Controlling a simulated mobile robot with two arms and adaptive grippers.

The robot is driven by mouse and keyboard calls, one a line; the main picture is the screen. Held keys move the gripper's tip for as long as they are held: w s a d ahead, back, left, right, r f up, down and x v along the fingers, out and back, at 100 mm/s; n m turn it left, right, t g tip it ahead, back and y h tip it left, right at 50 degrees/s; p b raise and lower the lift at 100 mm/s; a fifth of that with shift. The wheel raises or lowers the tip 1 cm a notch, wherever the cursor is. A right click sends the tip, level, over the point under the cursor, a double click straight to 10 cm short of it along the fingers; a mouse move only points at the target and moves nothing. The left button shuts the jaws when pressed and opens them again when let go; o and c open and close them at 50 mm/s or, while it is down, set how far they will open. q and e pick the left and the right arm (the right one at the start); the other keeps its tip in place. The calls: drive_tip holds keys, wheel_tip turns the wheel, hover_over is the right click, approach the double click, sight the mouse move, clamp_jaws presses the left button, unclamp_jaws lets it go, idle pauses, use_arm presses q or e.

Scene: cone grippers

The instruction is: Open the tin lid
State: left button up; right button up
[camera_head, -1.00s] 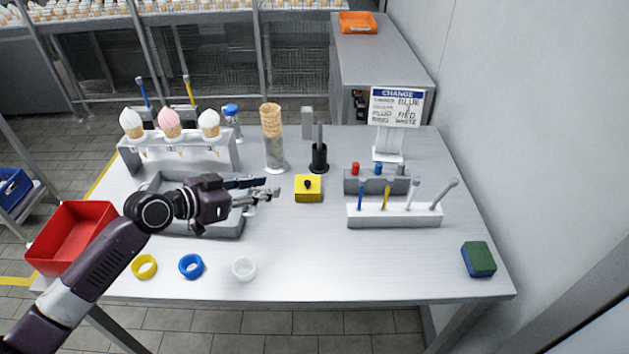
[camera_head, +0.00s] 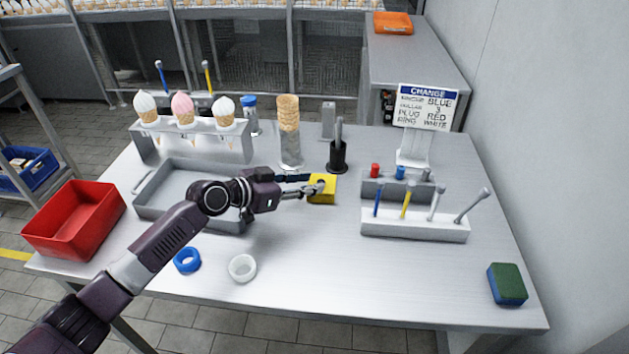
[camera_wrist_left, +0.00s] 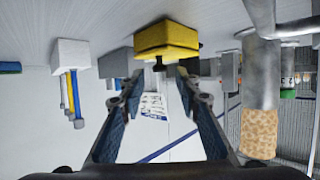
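The tin is a small yellow box (camera_head: 323,196) standing on the metal table, right of the grey tray. In the left wrist view the yellow tin (camera_wrist_left: 166,40) appears upside down, with a black knob (camera_wrist_left: 158,63) on its lid. The lid looks closed. My left gripper (camera_head: 316,184) is at the tin's top, and its fingers hide the knob in the head view. In the left wrist view the left gripper (camera_wrist_left: 161,77) is open, with its fingertips apart on either side of the knob. Contact cannot be told. My right gripper is not in view.
A black holder (camera_head: 338,157) and a cone stack (camera_head: 289,131) stand behind the tin. A white tool rack (camera_head: 415,225) is close on the right. The grey tray (camera_head: 168,207) lies under my left arm. The front right table is mostly clear.

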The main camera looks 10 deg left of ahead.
sight(322, 180)
use_arm(q)
drive_tip(key=shift+x, duration=1.15)
drive_tip(key=shift+c, duration=0.6)
clamp_jaws()
